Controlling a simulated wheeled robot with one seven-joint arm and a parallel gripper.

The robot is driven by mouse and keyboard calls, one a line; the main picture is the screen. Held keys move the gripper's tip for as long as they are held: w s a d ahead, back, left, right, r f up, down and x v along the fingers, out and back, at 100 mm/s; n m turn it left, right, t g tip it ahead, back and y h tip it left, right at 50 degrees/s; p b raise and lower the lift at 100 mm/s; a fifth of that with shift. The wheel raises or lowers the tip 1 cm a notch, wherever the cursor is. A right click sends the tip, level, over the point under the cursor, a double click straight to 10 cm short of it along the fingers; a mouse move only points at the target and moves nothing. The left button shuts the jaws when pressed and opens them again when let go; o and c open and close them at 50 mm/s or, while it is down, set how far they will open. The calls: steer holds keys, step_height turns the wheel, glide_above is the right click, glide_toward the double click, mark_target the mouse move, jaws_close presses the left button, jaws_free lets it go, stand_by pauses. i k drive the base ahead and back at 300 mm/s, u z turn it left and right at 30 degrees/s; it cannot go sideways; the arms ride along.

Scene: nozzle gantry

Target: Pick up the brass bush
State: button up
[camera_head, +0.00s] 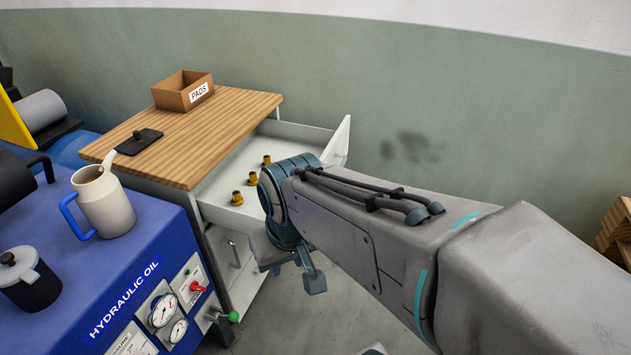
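Three small brass bushes stand in the open white drawer (212,198) of the wood-topped cabinet. One brass bush (237,198) is nearest the front, a second (253,179) is just behind it, and a third (267,161) is farthest back. My gripper (292,274) hangs below my wrist, to the right of and nearer than the bushes, apart from those in view. My arm and wrist cover the right part of the drawer and most of the gripper. I cannot tell whether its fingers are open or shut, or whether they hold anything.
On the wooden top (205,130) stand an open cardboard box marked PADS (182,92) and a dark flat piece with a knob (139,142). A blue hydraulic oil unit (150,245) at left carries a cream jug (103,203). Grey floor (325,325) shows below my arm.

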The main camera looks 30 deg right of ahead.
mark_target(252, 180)
steer(key=u, duration=0.5)
steer(key=k, duration=0.15)
steer(key=z, duration=1.35)
steer(key=i, duration=0.95)
steer(key=u, duration=0.2)
